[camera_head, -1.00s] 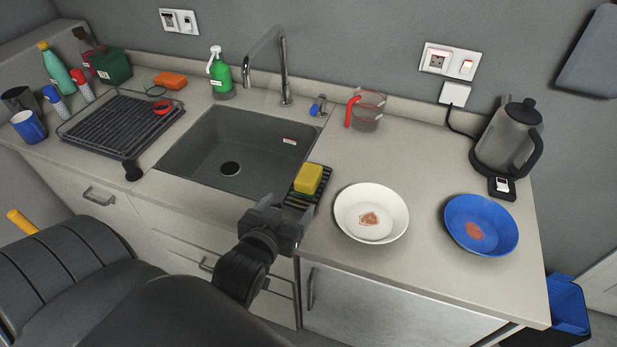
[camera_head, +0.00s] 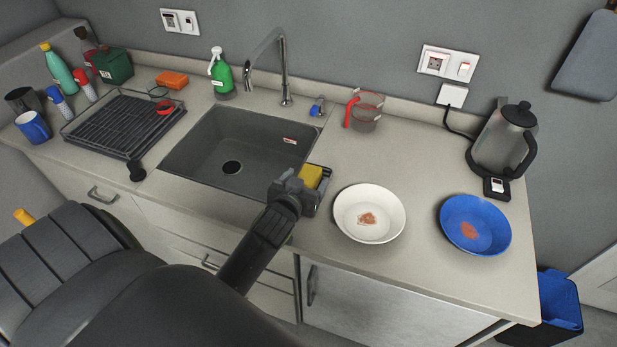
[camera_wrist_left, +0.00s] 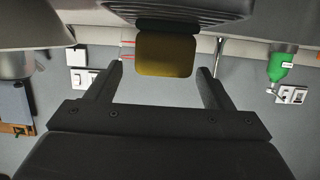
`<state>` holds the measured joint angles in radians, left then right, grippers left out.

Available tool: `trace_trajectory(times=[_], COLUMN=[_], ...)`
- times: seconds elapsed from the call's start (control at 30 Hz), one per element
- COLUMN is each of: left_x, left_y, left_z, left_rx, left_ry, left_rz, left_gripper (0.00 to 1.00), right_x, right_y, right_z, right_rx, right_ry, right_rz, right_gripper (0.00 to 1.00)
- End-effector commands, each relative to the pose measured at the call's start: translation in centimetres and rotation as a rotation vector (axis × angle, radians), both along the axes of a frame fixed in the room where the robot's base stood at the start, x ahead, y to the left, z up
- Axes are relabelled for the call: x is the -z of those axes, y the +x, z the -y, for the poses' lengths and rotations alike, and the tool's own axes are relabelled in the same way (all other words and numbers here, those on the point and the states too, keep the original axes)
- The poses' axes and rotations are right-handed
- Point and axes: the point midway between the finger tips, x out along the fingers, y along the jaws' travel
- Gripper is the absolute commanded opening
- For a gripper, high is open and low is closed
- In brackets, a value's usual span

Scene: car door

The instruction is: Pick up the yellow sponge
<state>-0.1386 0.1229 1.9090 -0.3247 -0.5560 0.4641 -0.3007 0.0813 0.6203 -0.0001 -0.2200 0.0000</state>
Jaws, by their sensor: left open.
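The yellow sponge (camera_head: 311,176) sits on a small black rack (camera_head: 326,186) at the right edge of the sink. My left gripper (camera_head: 300,188) is at the sponge's near side and hides part of it and of the rack. In the left wrist view the sponge (camera_wrist_left: 165,55) shows dark yellow, ahead of the gap between the two spread fingers (camera_wrist_left: 162,85). The left gripper is open and holds nothing. My right gripper is not in view.
A white bowl (camera_head: 369,213) stands just right of the rack, and a blue bowl (camera_head: 475,225) farther right. The sink (camera_head: 215,150) with its tall faucet (camera_head: 284,70) lies left and behind. A measuring cup (camera_head: 366,111) stands behind. Counter between the cup and white bowl is clear.

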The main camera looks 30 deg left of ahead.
Motion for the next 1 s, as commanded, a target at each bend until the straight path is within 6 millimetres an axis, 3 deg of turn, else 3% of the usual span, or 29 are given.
trace_trajectory(times=[0.23, 0.57, 0.93, 1.0], left_x=[0.7, 0.9, 0.9, 0.9], left_y=[2.4, 2.8, 2.8, 2.8], left_z=[-0.8, -0.9, -0.9, -0.8], left_rx=[0.001, 0.001, 0.001, 0.001], left_ry=[0.001, 0.001, 0.001, 0.000], left_rz=[0.000, 0.000, 0.000, 0.000], left_gripper=[0.75, 0.75, 0.27, 0.26], right_x=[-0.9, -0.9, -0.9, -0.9], right_y=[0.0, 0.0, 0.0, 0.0], right_z=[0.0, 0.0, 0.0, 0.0], right_rx=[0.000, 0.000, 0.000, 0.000], right_ry=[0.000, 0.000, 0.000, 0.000], right_rz=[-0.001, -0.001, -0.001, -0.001], right_gripper=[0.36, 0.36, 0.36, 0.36])
